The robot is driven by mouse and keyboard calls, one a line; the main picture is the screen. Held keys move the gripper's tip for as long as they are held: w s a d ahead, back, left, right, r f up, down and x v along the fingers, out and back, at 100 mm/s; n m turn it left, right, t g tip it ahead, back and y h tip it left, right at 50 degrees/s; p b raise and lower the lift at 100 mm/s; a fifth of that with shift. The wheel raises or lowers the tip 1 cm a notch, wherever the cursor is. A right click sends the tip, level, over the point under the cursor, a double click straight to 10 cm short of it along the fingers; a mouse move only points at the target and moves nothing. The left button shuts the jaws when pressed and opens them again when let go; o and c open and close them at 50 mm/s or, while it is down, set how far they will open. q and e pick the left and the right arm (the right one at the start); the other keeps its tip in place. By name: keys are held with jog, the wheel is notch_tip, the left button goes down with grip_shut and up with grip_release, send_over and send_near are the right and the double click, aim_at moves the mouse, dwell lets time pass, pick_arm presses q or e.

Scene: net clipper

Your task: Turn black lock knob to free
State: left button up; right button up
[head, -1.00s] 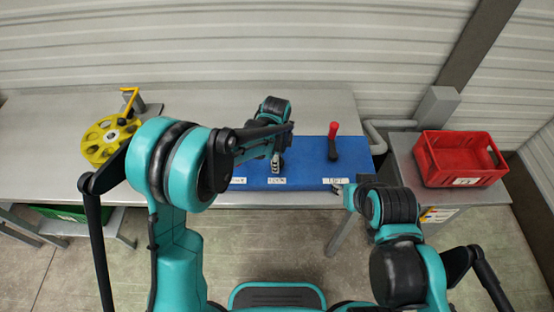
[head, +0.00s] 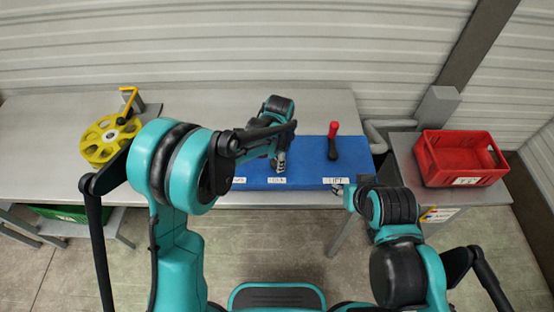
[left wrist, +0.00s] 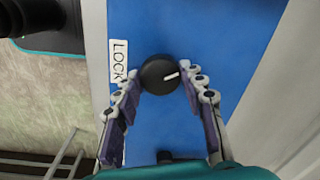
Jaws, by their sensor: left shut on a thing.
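The black lock knob (left wrist: 160,74) is round with a white pointer line, on the blue panel (left wrist: 200,25). In the left wrist view its line points to the right and slightly up, away from the white LOCK label (left wrist: 119,61). My left gripper (left wrist: 166,86) has its two fingers on either side of the knob, shut on it. In the head view my left gripper (head: 280,163) is over the middle of the blue panel (head: 308,165) and hides the knob. My right gripper (head: 338,188) is at the panel's front right edge; its jaws are too small to read.
A red-handled lever (head: 333,141) stands upright on the panel's right part, behind the LIFT label (head: 335,181). A yellow reel (head: 108,139) is at the table's left. A red crate (head: 460,158) sits on a side table at right. The table between reel and panel is mostly covered by my arm.

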pick_arm(q)
jog(key=n, duration=0.4)
jog(key=shift+n, duration=0.3)
jog(key=n, duration=0.4)
jog(key=shift+n+y, duration=0.3)
jog(key=n, duration=0.4)
jog(key=shift+w+g, duration=0.1)
jog(key=shift+g, duration=0.3)
jog(key=shift+n+b, duration=0.3)
jog(key=shift+n, duration=2)
jog(key=o, duration=1.2)
jog(key=shift+c, duration=0.2)
jog(key=shift+r, duration=0.1)
notch_tip(320, 180, up, 12)
jog(key=shift+w+d, duration=0.15)
jog(key=shift+d, duration=0.25)
